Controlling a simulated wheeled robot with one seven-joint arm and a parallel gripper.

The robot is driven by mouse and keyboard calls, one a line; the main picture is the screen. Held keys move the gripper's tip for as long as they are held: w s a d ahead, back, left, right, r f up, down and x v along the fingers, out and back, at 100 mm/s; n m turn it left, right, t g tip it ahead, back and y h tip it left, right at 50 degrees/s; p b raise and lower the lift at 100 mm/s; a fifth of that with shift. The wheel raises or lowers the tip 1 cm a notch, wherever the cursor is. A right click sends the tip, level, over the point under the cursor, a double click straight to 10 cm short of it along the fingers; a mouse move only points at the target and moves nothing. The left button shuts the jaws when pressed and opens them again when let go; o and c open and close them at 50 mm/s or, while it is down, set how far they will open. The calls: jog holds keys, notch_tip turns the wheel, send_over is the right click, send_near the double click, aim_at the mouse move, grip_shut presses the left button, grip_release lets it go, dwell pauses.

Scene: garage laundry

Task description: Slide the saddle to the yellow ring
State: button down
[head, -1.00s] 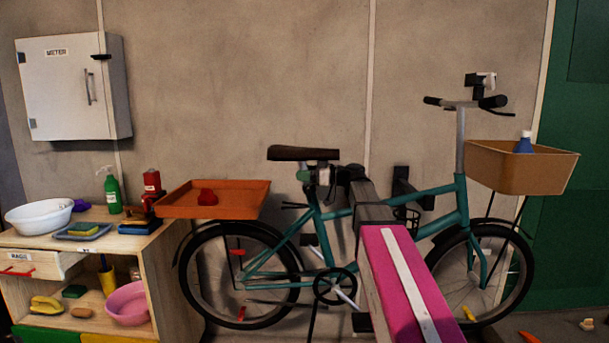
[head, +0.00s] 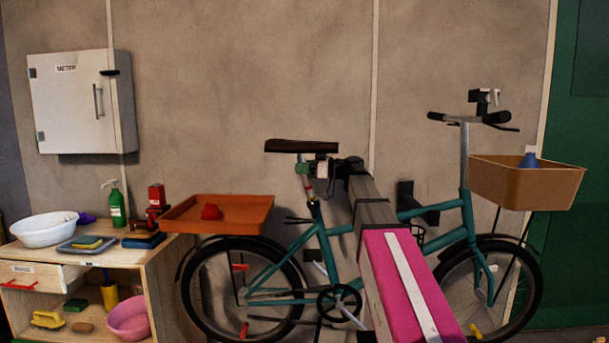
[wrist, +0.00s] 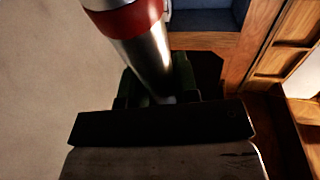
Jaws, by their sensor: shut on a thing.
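The dark saddle (head: 302,146) sits on top of the bicycle's silver seat post (head: 306,182), with a length of post bare below it. My gripper (head: 305,169) is shut around the post just under the saddle. In the wrist view the silver post (wrist: 150,58) runs between my fingers (wrist: 158,88), with a red ring (wrist: 130,20) farther along it. The red ring also shows small on the post in the head view (head: 308,190). I cannot make out a yellow ring; the saddle is not clearly visible in the wrist view.
The teal bicycle (head: 330,238) stands before the wall, with an orange rear tray (head: 240,229) left of the post and a tan front basket (head: 490,180) at right. A wooden shelf unit (head: 160,280) stands at left. My arm crosses in front of the frame.

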jog(key=c, duration=0.9)
grip_release()
jog(key=shift+o, duration=0.2)
jog(key=v, duration=1.1)
jog(key=shift+s, duration=0.1)
